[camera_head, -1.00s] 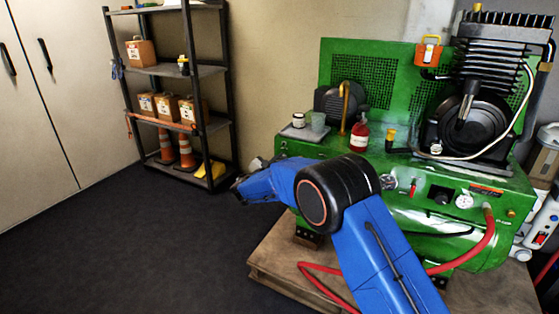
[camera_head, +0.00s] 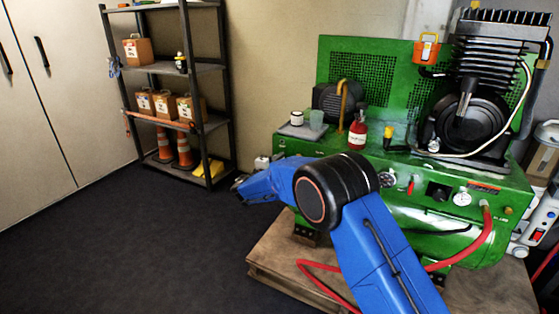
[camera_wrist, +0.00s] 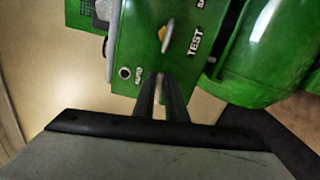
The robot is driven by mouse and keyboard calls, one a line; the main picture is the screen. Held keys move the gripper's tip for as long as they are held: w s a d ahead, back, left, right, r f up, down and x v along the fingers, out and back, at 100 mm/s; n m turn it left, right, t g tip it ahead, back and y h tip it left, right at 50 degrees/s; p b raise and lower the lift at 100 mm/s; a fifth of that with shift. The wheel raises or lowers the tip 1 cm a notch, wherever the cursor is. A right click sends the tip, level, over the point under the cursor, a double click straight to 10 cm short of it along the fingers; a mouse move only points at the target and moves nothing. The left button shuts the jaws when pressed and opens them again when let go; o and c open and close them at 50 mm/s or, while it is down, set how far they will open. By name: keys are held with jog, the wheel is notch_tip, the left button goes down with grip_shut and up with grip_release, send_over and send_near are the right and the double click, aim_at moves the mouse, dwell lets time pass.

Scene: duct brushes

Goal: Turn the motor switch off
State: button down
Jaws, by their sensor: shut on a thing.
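In the wrist view, the motor switch (camera_wrist: 167,37) shows as a small yellow and pale lever on a green panel (camera_wrist: 132,30). The label TEST (camera_wrist: 195,41) is to its right, and a smaller label is to its lower left. My gripper (camera_wrist: 161,78) is in front of the panel, with its two dark fingers close together just below the lever. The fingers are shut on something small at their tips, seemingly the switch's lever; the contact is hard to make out. In the head view my gripper (camera_head: 240,190) is left of the green compressor (camera_head: 450,180), and the switch cannot be made out.
The compressor stands on a wooden pallet (camera_head: 275,265). A red hose (camera_head: 470,250) curves across its front. A red bottle (camera_head: 357,137) and a small tray (camera_head: 300,131) are on top. A dark shelf rack (camera_head: 215,125) stands at the back left. Floor on the left is clear.

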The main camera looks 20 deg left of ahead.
jog(key=shift+f+m, duration=0.2)
jog(key=shift+m, duration=0.3)
dwell(0.3)
jog(key=c, duration=1.8)
grip_release()
jog(key=shift+s, duration=0.1)
jog(key=s, duration=0.5)
jog(key=s+a, duration=0.1)
jog(key=s, duration=1.1)
jog(key=shift+s+a, duration=0.1)
jog(key=shift+a, duration=0.1)
